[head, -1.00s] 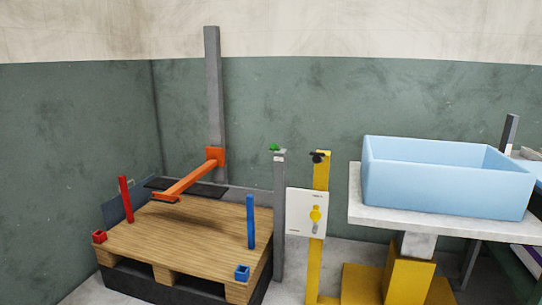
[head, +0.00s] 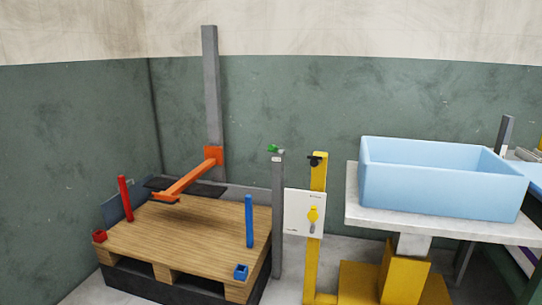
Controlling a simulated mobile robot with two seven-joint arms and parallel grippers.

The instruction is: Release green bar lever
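A small green lever (head: 274,148) sits on top of a thin grey post (head: 277,215) in the middle of the head view. It is too small to tell its exact position. Neither of my grippers is in view.
A wooden pallet (head: 180,238) with red (head: 125,198) and blue (head: 249,220) posts stands at left, with an orange arm (head: 188,180) over it. A yellow post (head: 317,240) carries a white switch panel (head: 296,212). A light blue bin (head: 430,182) rests on a white table (head: 375,214) at right.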

